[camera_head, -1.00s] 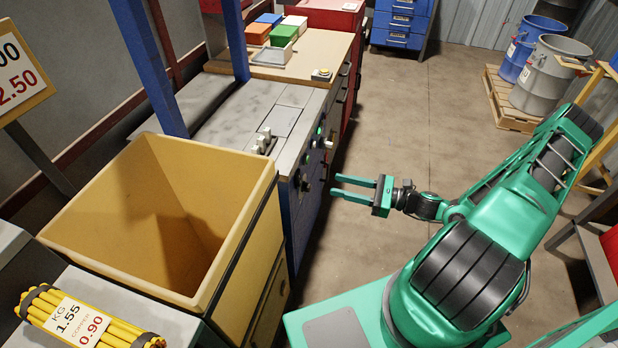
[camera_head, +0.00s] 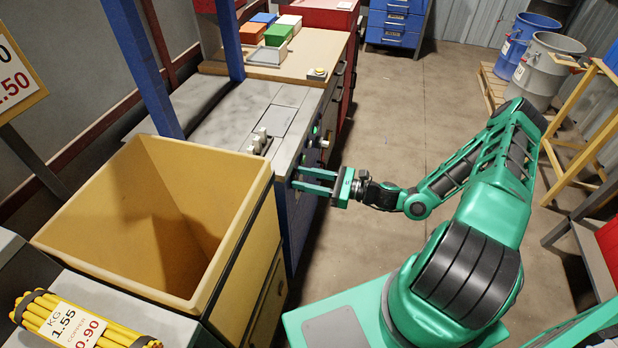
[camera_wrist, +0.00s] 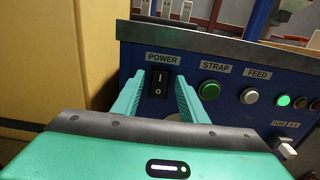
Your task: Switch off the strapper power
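The strapper's blue front panel (camera_wrist: 225,95) fills the upper right of the wrist view. A black rocker power switch (camera_wrist: 159,83) marked I and O sits under the POWER label (camera_wrist: 163,58). My gripper (camera_wrist: 160,95) is open, its two green fingers on either side of the switch in the picture. I cannot tell whether a finger touches the panel. In the head view my gripper (camera_head: 314,180) reaches the strapper's front, and its fingers hide the switch. The strapper's grey top (camera_head: 225,120) is behind it.
To the right of the switch are a green STRAP button (camera_wrist: 209,90), a pale FEED button (camera_wrist: 249,96) and a lit green lamp (camera_wrist: 283,100). A yellow bin (camera_head: 150,225) stands close on the left. The floor (camera_head: 405,125) behind is clear.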

